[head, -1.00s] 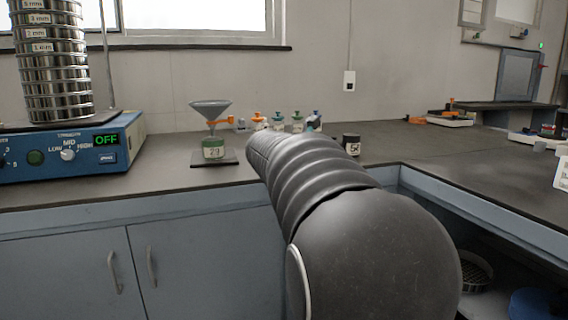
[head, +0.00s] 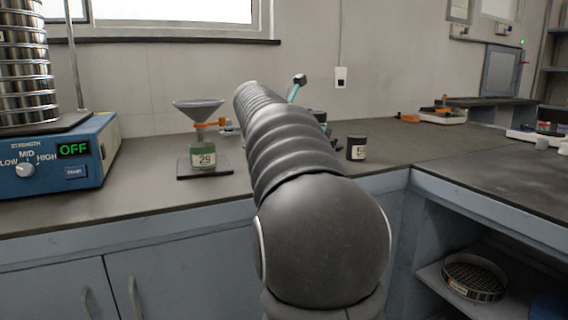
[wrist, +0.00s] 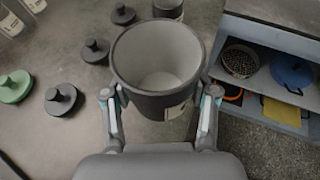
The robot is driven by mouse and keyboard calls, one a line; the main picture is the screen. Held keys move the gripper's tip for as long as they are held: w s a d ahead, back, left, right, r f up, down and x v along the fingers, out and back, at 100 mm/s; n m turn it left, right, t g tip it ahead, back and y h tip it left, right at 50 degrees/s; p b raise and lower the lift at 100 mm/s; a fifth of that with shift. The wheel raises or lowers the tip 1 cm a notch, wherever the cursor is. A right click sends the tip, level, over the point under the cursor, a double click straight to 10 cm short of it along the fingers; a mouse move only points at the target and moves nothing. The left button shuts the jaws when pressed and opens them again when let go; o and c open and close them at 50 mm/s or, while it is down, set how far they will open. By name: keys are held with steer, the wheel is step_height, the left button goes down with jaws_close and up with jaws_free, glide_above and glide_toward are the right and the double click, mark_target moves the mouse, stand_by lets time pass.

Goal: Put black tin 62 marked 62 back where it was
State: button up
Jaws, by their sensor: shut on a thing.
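In the wrist view my gripper (wrist: 160,94) is shut on a black tin (wrist: 148,103), one finger on each side of it. The tin is open at the top, with a pale grey, empty-looking inside. A pale label shows on its lower right side, but its number cannot be read. In the head view my arm hides the tin. Another dark tin (head: 356,149) stands on the counter right of my arm, its label starting with 5. A dark labelled tin (wrist: 168,8) also stands just beyond the held one in the wrist view.
Several black knobbed lids (wrist: 61,99) and a green one (wrist: 14,86) lie on the counter. A funnel (head: 199,109) stands over a jar marked 29 (head: 203,156). The sieve shaker (head: 60,160) reads OFF at left. Open shelves (wrist: 270,75) lie below right.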

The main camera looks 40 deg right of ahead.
steer(key=w+a+f, duration=0.1)
steer(key=w, duration=0.1)
steer(key=w+a+f, duration=0.1)
steer(key=w+f, duration=0.1)
steer(key=w+a+f+b, duration=0.1)
steer(key=w, duration=0.2)
steer(key=shift+f, duration=0.35)
steer(key=shift+w+f+b, duration=0.1)
steer(key=shift+f+b, duration=0.6)
steer(key=shift+f, duration=1.3)
steer(key=shift+f, duration=0.15)
steer(key=o, duration=1.2)
steer(key=shift+a+r, duration=0.1)
steer(key=shift+r, duration=0.1)
steer(key=p+v, duration=0.1)
steer(key=v, duration=1)
steer(key=shift+a+r, duration=0.1)
steer(key=shift+a, duration=0.25)
steer(key=shift+a+r, duration=0.1)
